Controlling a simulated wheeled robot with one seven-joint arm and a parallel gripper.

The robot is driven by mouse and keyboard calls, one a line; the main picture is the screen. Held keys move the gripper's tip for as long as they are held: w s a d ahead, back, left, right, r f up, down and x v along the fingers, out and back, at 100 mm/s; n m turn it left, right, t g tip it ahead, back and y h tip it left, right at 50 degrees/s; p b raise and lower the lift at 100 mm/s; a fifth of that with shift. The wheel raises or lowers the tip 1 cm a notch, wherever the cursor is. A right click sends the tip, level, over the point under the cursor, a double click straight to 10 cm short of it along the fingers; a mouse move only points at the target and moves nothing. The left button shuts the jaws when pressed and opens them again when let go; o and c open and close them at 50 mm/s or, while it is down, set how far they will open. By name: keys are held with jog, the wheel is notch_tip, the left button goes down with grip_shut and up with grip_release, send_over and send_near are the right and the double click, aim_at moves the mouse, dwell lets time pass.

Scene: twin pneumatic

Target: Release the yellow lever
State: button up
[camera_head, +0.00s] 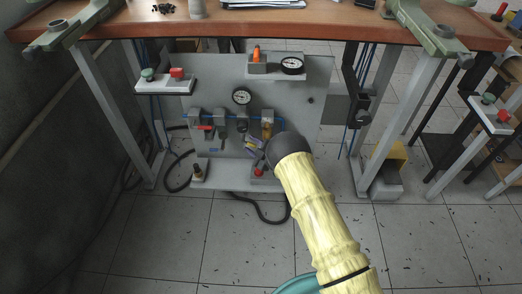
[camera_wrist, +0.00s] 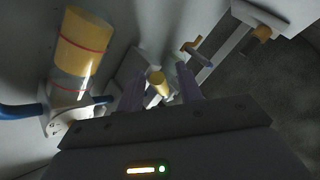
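In the wrist view a small yellow knob, which looks like the tip of the yellow lever (camera_wrist: 157,82), shows between the fingers of my gripper (camera_wrist: 162,92). The fingers stand apart on either side of it, with visible gaps. I cannot tell whether either finger touches it. In the head view my gripper (camera_head: 254,145) is close to the upright panel, just below the yellow cylinder (camera_head: 267,130). My dark wrist partly covers that area, and the lever cannot be made out there.
The grey panel (camera_head: 230,88) hangs under a wooden table (camera_head: 330,24). It carries a gauge (camera_head: 242,96), valves with an orange-red handle (camera_head: 205,128), and blue tubes. A yellow-and-grey cylinder (camera_wrist: 82,45) stands close to my gripper's left in the wrist view. A brown-yellow knob (camera_wrist: 263,33) is at upper right.

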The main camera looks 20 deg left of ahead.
jog(key=p+v, duration=0.5)
jog(key=v, duration=1.2)
jog(key=shift+d, duration=0.2)
jog(key=shift+s+a+f, duration=0.1)
